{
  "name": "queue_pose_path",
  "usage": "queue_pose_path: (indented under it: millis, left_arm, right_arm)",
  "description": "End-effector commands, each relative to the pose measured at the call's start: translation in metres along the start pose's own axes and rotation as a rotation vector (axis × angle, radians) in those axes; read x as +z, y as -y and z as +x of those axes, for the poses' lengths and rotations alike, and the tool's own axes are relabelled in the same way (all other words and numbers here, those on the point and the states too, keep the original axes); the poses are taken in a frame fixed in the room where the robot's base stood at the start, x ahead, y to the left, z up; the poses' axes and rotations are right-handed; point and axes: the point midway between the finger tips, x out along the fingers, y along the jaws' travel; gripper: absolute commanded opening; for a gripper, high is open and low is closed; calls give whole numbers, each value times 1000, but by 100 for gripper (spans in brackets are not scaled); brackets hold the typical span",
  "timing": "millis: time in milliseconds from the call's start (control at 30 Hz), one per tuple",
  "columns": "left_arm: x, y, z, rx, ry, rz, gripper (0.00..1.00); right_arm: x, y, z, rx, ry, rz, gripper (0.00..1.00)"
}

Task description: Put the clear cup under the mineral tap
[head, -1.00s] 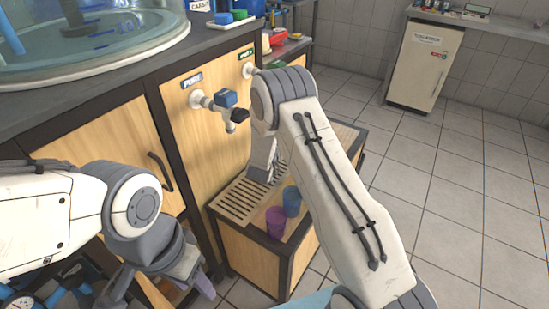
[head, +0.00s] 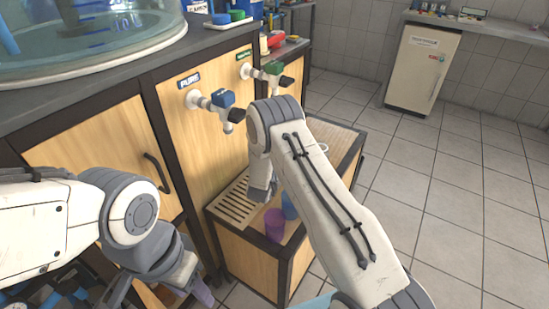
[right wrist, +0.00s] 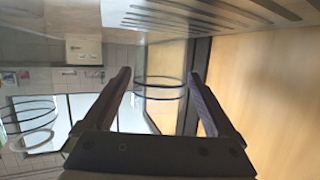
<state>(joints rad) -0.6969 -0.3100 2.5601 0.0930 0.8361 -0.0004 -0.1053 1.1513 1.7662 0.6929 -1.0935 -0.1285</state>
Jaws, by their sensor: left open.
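The mineral tap (head: 274,70), with a green handle, sticks out of the wooden panel below its green label. Below the taps is a slatted drain (head: 238,204); its slats also show at the top of the right wrist view (right wrist: 230,10). A pale rim (head: 322,147), probably the clear cup's, shows just past my right forearm. In the right wrist view the clear cup (right wrist: 160,88) appears as dark-edged rings between the fingertips of my right gripper (right wrist: 160,85), which look spread with slim gaps. My left gripper (head: 195,285) is open and empty, low at left.
A purple cup (head: 275,225) and a blue cup (head: 289,205) stand on the low wooden stand (head: 245,255) near my right forearm. The pure tap (head: 220,100), with a blue handle, is nearer. Open tiled floor lies to the right.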

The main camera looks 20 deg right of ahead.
Motion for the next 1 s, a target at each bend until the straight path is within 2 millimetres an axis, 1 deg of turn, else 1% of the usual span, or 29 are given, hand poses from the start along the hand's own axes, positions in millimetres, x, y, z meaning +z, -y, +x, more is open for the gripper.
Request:
queue_pose_path:
  millis: [267,333,367,467,700,800,900,1000]
  left_arm:
    - [0,0,-2,0,0,0,50]
    - [0,0,-5,0,0,0,50]
    - [0,0,-4,0,0,0,50]
    - [0,0,-6,0,0,0,50]
    - [-1,-1,-12,0,0,0,50]
    - [-1,-1,-14,0,0,0,50]
    - [-1,-1,-15,0,0,0,50]
    - [-1,-1,-15,0,0,0,50]
  right_arm:
    - [-2,0,-1,0,0,0,100]
    - [-6,0,-2,0,0,0,100]
    - [-4,1,-6,-1,1,-1,100]
    - [-4,1,-21,-1,3,-2,100]
    - [-4,2,-74,-4,2,-3,100]
    - [-4,1,-93,-3,1,-3,100]
    - [-4,1,-108,-2,1,-2,100]
    - [-3,1,-117,-1,1,-1,100]
